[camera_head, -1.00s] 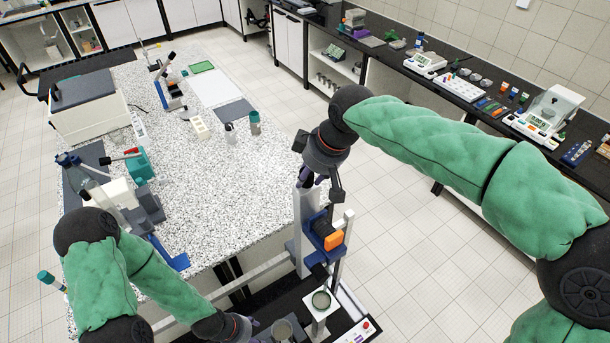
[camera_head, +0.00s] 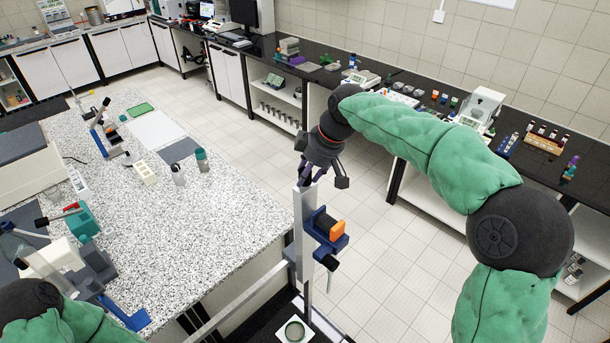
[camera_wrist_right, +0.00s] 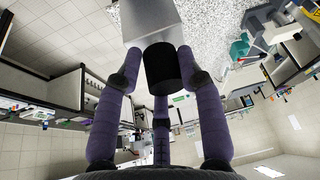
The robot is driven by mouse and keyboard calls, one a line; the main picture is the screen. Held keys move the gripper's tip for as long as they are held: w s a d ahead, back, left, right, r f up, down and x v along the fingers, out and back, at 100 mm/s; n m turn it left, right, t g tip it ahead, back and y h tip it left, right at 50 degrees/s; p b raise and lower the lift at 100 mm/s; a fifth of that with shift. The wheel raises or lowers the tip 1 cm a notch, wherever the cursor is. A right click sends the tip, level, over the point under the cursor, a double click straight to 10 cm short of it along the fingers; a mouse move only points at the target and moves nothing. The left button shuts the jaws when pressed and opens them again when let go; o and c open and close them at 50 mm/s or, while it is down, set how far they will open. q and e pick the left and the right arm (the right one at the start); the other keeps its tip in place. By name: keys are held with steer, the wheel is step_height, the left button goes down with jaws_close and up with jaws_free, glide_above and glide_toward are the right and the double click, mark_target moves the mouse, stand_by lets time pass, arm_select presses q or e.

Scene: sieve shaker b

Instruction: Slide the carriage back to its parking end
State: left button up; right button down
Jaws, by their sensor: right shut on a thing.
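My right gripper (camera_head: 310,187) is at the top of an upright grey post (camera_head: 300,232). In the right wrist view its purple fingers (camera_wrist_right: 160,85) are closed around a black cylindrical knob (camera_wrist_right: 160,68) on the end of a grey block (camera_wrist_right: 150,20). A blue bracket with an orange block (camera_head: 330,228) sits on the post's right side, below the gripper. I cannot tell exactly which parts make up the carriage. A grey rail (camera_head: 232,300) runs from the post's foot toward the lower left. My left gripper is outside the picture.
A round dish on a white plate (camera_head: 294,331) lies below the post. The speckled table (camera_head: 200,240) is left of the post, with bottles (camera_head: 202,160) and a blue-and-grey stand. A black-topped side bench (camera_head: 400,92) is behind my right arm. Open floor lies right of the post.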

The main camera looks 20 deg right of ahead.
steer(key=shift+w+r, duration=0.2)
steer(key=shift+r, duration=0.15)
steer(key=c, duration=0.9)
jaws_free()
steer(key=shift+w+a+f, duration=0.1)
steer(key=shift+a+f, duration=0.05)
steer(key=shift+f, duration=0.05)
steer(key=shift+s+d+r, duration=0.2)
steer(key=shift+r, duration=0.1)
steer(key=v, duration=1.1)
steer(key=shift+r, duration=0.15)
steer(key=shift+a, duration=0.1)
